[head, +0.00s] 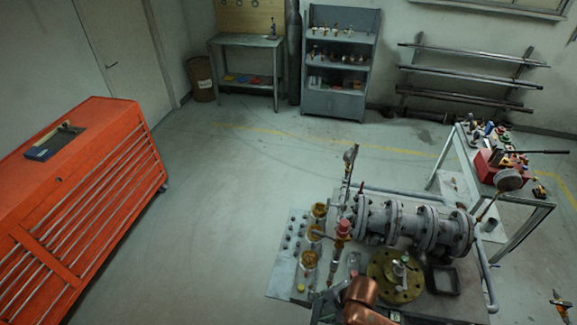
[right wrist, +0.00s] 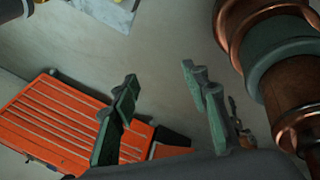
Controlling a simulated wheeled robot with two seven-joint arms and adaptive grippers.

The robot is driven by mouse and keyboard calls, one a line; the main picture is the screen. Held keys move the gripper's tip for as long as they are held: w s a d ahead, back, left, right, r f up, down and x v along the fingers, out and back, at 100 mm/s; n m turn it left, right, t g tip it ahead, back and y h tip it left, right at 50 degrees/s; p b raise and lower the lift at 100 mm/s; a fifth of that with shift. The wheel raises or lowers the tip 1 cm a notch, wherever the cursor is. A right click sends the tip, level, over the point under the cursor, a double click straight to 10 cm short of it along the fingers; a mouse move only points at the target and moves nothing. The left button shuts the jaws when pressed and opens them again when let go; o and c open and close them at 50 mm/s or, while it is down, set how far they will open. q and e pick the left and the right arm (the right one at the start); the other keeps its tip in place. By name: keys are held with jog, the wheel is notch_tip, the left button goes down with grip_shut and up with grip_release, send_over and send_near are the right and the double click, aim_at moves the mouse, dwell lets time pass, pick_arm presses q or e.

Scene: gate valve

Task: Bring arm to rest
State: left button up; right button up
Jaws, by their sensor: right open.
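My right gripper (right wrist: 160,75) shows in the right wrist view with its two green-grey fingers spread apart. It is open, and nothing lies between the fingers. Large copper and dark green round links of my own arm fill the right side of that view. In the head view a copper-coloured part of my arm stands at the bottom centre, in front of the valve bench; I cannot make out the fingers clearly there. The grey flanged valve and pipe assembly (head: 412,225) lies on the bench beyond it. My left gripper is not in view.
A brass-coloured flange (head: 385,283) and a black tray (head: 443,280) sit on the bench. A red tool cabinet (head: 85,200) stands at the left and also shows in the wrist view (right wrist: 55,115). A side table (head: 540,215) stands at right. The floor between is clear.

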jog(key=s+d+m+t+h, duration=0.1)
jog(key=s+d+m+h, duration=0.1)
jog(key=s+d+m, duration=0.45)
jog(key=s+d+m+h, duration=0.1)
jog(key=s+d+m, duration=0.2)
jog(key=d+m, duration=0.6)
jog(key=s+d+m+t+h, duration=0.1)
jog(key=s+d+m+h, duration=0.1)
jog(key=s+d+m, duration=0.45)
notch_tip(320, 180, down, 41)
jog(key=s+m+g+b, duration=0.1)
jog(key=s+g+b, duration=0.1)
jog(key=b, duration=0.8)
pick_arm(q)
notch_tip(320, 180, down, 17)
jog(key=b, duration=0.7)
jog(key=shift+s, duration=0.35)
pick_arm(e)
jog(key=s+f, duration=0.9)
jog(key=f, duration=0.2)
jog(key=s+f+g+y, duration=0.1)
jog(key=s+f, duration=0.7)
jog(key=f, duration=0.4)
jog(key=shift+s+d+n, duration=0.3)
jog(key=shift+s+d, duration=0.05)
jog(key=shift+s, duration=0.05)
jog(key=shift+o, duration=1.1)
jog(key=shift+s+f, duration=0.15)
jog(key=shift+s, duration=0.25)
